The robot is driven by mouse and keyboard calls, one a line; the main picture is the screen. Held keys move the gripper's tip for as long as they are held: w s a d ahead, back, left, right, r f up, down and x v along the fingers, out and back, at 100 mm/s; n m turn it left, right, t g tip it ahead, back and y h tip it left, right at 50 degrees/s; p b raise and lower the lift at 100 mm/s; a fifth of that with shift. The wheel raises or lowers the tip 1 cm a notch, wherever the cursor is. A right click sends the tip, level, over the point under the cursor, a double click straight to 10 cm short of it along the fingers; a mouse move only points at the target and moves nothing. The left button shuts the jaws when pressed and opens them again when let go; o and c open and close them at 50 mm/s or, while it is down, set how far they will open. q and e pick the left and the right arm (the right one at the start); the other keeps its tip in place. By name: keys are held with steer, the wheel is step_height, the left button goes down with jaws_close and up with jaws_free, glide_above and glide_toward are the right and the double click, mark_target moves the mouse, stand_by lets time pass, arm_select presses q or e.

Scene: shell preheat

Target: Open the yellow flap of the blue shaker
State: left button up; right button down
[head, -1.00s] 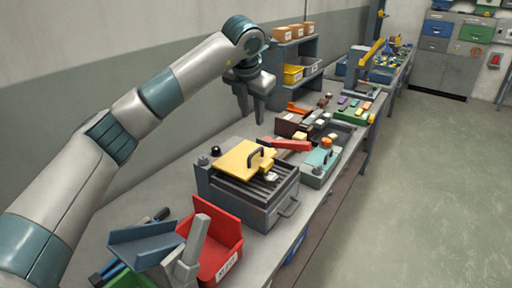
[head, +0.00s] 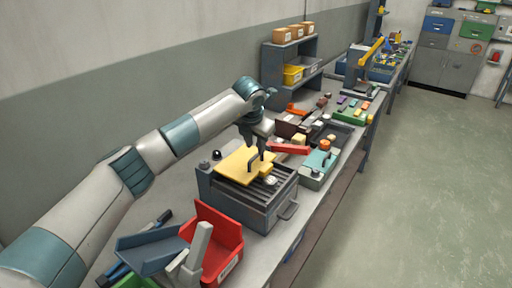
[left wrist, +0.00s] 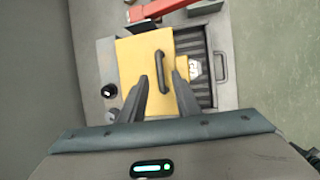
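The blue shaker (head: 262,213) is a blue-grey box on the bench, with dark slats across its top. Its yellow flap (head: 236,166) lies roughly flat over part of the slats and carries a dark arched handle. In the left wrist view the flap (left wrist: 132,52) shows the handle (left wrist: 162,72) standing between my fingertips. My left gripper (head: 258,158) points down at the handle; its fingers (left wrist: 161,82) are apart, with gaps visible on both sides. I cannot tell whether the tips are level with the handle. My right gripper is not in view.
A black knob (head: 217,154) stands by the shaker's back left. A red bar (head: 289,148) and a teal-topped box (head: 320,162) are close beyond it. A red bin (head: 222,243) is in front. A front pull handle (head: 288,211) sticks out near the bench edge.

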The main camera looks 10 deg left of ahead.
mark_target(256, 155)
arm_select(q)
steer(key=shift+p+x, duration=0.65)
steer(key=shift+x, duration=1.7)
steer(key=shift+c, duration=0.2)
jaws_close()
